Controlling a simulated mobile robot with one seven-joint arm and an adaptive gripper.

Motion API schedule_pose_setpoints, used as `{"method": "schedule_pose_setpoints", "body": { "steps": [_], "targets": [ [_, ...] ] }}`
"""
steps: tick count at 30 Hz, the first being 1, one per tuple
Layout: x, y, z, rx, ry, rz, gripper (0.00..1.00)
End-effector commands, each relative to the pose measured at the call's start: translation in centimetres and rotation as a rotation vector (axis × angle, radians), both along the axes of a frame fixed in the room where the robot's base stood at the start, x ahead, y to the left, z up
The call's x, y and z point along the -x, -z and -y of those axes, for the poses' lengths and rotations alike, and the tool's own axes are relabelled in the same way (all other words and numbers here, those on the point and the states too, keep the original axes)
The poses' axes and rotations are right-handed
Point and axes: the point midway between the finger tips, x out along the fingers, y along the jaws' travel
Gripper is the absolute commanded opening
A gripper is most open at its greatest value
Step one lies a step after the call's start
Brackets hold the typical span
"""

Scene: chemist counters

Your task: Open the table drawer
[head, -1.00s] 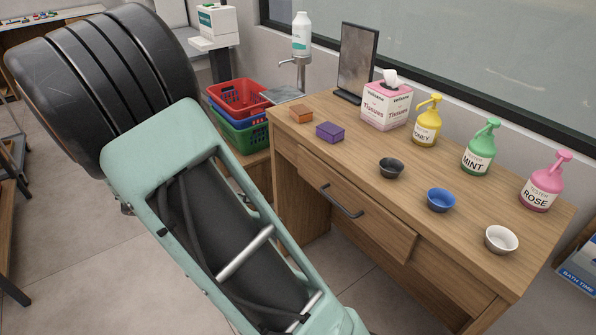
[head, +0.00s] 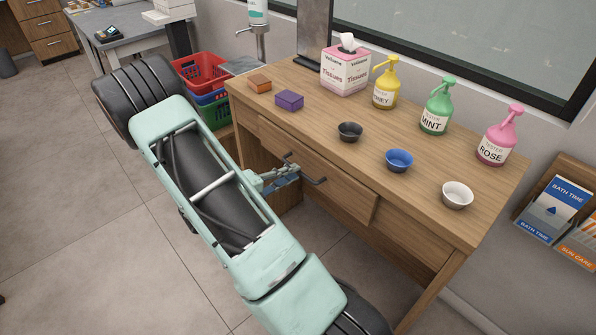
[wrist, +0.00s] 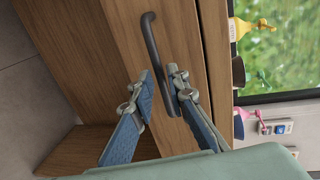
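The wooden table (head: 320,112) stands at the right in the head view. Its drawer (head: 348,198) looks shut, the front about flush with the table. The dark bar handle (head: 314,180) is partly covered by my gripper (head: 288,172) in the head view. In the wrist view my gripper (wrist: 158,78) is open, with one blue-padded finger on each side of the handle (wrist: 152,42). The bar runs between the fingertips near the drawer front (wrist: 180,30). I cannot tell whether either finger touches it.
On the tabletop are black (head: 350,132), blue (head: 399,160) and white (head: 457,195) bowls, a tissue box (head: 345,72), yellow, green and pink pump bottles, and orange and purple boxes. Stacked baskets (head: 200,72) stand left of the table. The floor at left is clear.

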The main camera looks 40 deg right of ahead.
Motion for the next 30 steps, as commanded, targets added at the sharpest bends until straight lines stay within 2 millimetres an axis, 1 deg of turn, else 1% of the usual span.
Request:
{"method": "schedule_pose_setpoints", "body": {
  "steps": [1, 3, 6, 9, 17, 21, 30],
  "targets": [
    [0.1, 0.2, 0.9, 0.000, 0.004, -0.001, 0.15],
    [-0.1, 0.4, 1.7, -0.001, 0.002, 0.000, 0.15],
    [-0.2, 0.6, 2.6, 0.000, 0.002, 0.001, 0.15],
    [-0.2, 0.7, 3.0, 0.000, 0.000, 0.001, 0.15],
    [-0.2, 0.7, 3.1, -0.001, 0.000, 0.001, 0.15],
    [-0.2, 0.7, 3.1, -0.001, 0.000, 0.002, 0.00],
    [-0.3, 0.7, 3.1, -0.001, 0.000, 0.002, 0.00]
  ]
}}
